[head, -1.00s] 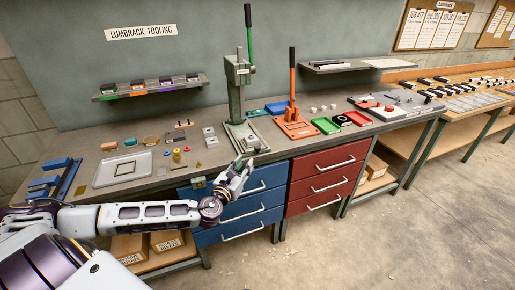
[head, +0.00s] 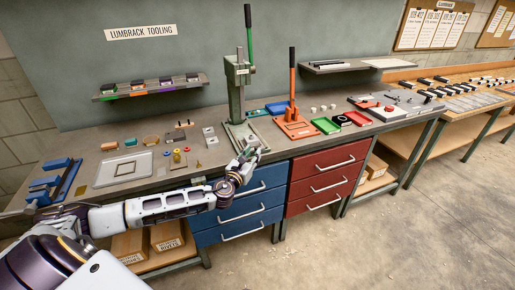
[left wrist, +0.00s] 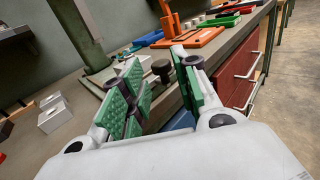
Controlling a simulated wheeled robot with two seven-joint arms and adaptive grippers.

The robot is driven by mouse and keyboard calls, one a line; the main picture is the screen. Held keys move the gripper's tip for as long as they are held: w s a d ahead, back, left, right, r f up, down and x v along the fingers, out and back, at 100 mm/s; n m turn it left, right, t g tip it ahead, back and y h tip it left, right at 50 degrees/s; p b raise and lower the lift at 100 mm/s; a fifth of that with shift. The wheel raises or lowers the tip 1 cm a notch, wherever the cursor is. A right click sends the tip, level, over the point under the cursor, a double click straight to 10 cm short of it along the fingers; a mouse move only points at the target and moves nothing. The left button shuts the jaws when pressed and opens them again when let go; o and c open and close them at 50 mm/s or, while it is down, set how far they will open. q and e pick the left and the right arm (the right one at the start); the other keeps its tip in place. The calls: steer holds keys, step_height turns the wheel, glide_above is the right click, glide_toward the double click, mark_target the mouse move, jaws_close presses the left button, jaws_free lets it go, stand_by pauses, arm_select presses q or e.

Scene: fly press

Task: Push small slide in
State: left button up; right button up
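My left gripper (head: 252,156) is at the front of that base, by the bench edge. In the left wrist view the green-padded fingers (left wrist: 160,88) are apart, with nothing held between them. A dark round knob (left wrist: 161,68) shows just beyond and between the fingertips; I cannot tell whether it belongs to the small slide. The slide itself is not clearly visible. My right gripper is out of view.
An orange press (head: 296,127) stands to the right, with green (head: 326,125) and red (head: 358,118) trays beyond. Pale blocks (head: 209,134) lie left of the fly press. Blue drawers (head: 245,210) are below the gripper. The floor in front is clear.

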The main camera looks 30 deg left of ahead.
mark_target(256, 149)
arm_select(q)
steer(key=shift+w+a, duration=0.2)
steer(key=shift+w, duration=2.55)
jaws_close()
